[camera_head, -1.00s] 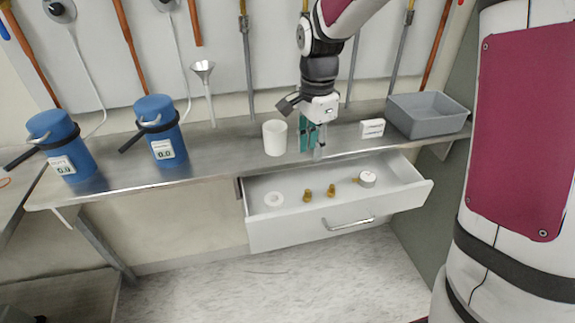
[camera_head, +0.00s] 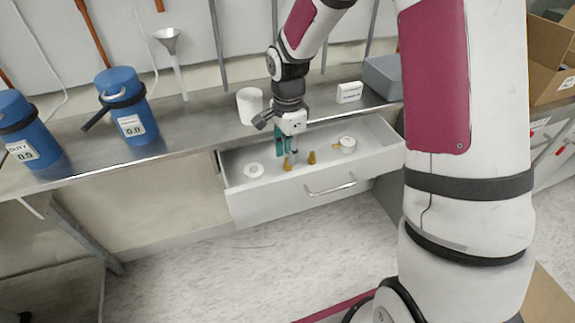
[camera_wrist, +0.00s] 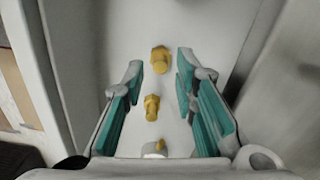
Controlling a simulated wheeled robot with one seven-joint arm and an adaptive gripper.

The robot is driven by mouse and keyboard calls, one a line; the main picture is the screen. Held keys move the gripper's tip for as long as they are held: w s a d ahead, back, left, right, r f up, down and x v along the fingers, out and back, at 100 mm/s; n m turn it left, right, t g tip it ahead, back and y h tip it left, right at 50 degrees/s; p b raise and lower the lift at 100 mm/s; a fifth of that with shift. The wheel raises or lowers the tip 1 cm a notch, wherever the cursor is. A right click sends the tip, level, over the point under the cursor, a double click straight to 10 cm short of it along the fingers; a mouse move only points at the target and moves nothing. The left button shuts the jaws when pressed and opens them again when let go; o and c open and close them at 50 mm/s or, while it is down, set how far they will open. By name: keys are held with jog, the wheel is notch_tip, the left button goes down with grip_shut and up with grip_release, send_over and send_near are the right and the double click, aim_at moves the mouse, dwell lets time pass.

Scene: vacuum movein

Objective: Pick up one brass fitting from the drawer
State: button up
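The open white drawer (camera_head: 238,201) holds several small things. One brass fitting (camera_head: 287,166) stands at the gripper's fingertips; another brass fitting (camera_head: 312,158) stands just right of it. A third small brass piece (camera_head: 337,147) lies beside a white round item (camera_head: 347,145). My gripper (camera_head: 287,153) points down into the drawer with its teal fingers apart and empty. In the wrist view, the far brass fitting (camera_wrist: 160,60) appears between the open fingertips, and a second fitting (camera_wrist: 152,107) appears nearer the palm. I cannot tell the exact height of the fingertips above the fitting.
A white ring (camera_head: 253,170) lies in the drawer's left part. On the counter above stand a white cup (camera_head: 250,106), a small white box (camera_head: 349,92), a grey bin (camera_head: 383,78) and a blue canister (camera_head: 124,105). The drawer's front wall and the counter edge lie close to my gripper.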

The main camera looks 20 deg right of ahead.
notch_tip(320, 180, down, 3)
jog(key=shift+f, duration=0.2)
grip_shut()
jog(key=shift+r, duration=0.1)
